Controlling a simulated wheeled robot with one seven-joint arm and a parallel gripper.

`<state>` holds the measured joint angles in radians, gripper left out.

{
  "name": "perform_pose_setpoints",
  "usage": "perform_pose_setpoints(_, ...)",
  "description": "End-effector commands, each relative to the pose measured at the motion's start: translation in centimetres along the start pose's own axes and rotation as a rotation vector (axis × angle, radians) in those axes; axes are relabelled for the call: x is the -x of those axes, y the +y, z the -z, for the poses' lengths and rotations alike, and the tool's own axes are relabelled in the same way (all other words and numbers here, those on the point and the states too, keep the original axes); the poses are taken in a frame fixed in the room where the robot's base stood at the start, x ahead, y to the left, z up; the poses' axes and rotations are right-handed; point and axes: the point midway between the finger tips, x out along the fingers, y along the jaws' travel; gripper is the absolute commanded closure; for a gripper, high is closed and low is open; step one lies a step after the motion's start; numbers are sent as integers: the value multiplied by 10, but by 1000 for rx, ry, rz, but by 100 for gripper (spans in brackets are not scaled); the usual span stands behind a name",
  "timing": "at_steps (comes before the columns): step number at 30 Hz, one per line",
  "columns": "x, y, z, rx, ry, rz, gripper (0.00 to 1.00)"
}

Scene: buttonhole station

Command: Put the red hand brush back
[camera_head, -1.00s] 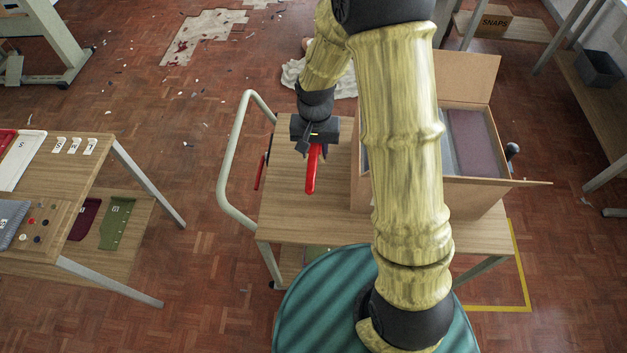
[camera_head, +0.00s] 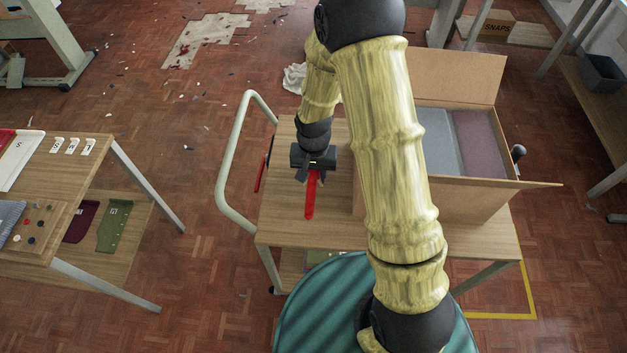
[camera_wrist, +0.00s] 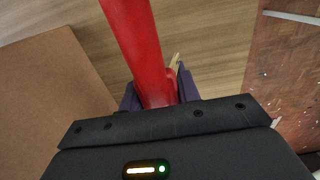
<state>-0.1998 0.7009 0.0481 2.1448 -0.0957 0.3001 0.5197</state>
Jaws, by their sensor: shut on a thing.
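The red hand brush (camera_head: 311,200) is in my gripper (camera_head: 313,176), over the left part of the wooden trolley top (camera_head: 290,222). In the wrist view the red handle (camera_wrist: 137,45) runs up from between the dark fingers, with a bit of pale bristle (camera_wrist: 175,62) beside it. My gripper (camera_wrist: 160,92) is shut on the brush. I cannot tell whether the brush touches the trolley top. Most of the bristles are hidden.
An open cardboard box (camera_head: 462,198) with grey and mauve contents stands right of the brush, partly behind my arm. The trolley's pale handle rail (camera_head: 232,150) is on the left, with another red thing (camera_head: 261,175) beside it. A side table (camera_head: 60,190) stands far left.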

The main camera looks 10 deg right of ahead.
Motion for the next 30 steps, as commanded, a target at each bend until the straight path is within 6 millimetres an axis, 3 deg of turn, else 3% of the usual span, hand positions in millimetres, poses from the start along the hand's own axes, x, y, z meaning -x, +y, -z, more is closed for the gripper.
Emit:
perform_pose_setpoints(10, -4, 0, 0, 0, 1, 0, 100)
perform_pose_setpoints(18, -37, 0, 0, -1, -1, 0, 100)
perform_pose_setpoints(30, -42, 1, 1, -3, 2, 1, 100)
